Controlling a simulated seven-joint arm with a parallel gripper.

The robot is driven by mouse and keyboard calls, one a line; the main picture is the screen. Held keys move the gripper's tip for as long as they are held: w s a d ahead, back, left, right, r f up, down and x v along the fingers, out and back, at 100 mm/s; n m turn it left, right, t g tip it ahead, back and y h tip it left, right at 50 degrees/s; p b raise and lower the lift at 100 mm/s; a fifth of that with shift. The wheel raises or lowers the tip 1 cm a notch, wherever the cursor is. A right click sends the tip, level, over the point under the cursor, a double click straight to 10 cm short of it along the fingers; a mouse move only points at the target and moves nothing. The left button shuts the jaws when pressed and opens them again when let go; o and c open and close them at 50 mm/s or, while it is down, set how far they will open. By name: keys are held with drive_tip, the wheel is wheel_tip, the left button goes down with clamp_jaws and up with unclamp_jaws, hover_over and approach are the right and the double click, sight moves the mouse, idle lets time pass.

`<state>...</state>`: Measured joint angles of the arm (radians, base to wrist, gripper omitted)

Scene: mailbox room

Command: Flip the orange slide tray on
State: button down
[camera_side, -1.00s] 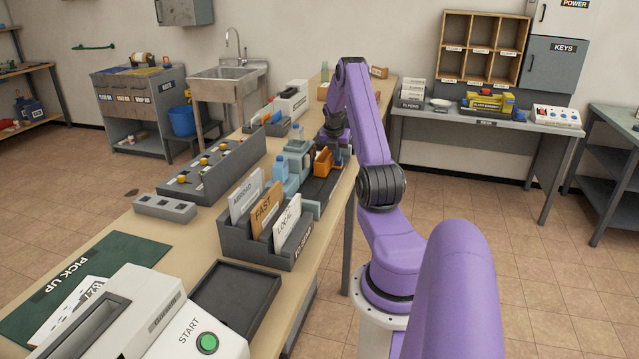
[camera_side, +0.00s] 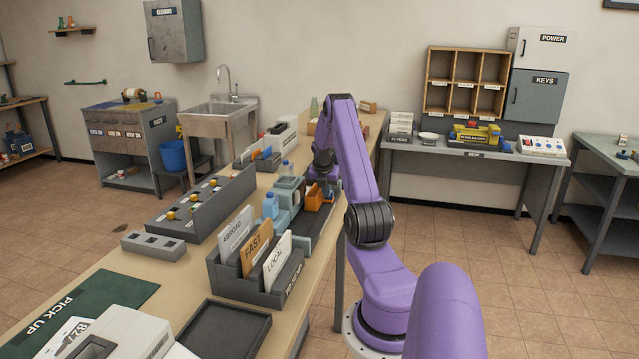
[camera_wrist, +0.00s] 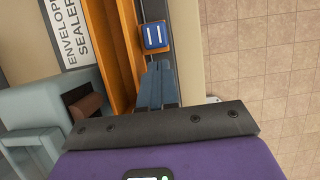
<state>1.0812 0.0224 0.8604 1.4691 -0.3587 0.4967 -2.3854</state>
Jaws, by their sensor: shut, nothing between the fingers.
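The orange slide tray (camera_side: 314,197) sits on the grey machine on the bench in the side view. In the wrist view it is a long orange strip (camera_wrist: 122,50), with a blue block with two white marks (camera_wrist: 155,36) at its right side. My gripper (camera_wrist: 158,68) is shut and empty. Its fingertips lie just below the blue block in the wrist picture; I cannot tell if they touch anything.
An "ENVELOPE SEALER" label (camera_wrist: 70,35) and a pale blue-grey housing (camera_wrist: 35,115) lie left of the tray. A letter rack (camera_side: 255,272) stands nearer on the bench, with a lever panel (camera_side: 205,205) at its left. Floor lies right of the bench edge.

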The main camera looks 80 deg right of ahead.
drive_tip(key=shift+a+r, duration=0.15)
drive_tip(key=shift+a, duration=1.05)
drive_tip(key=v, duration=0.9)
drive_tip(key=shift+r, duration=0.4)
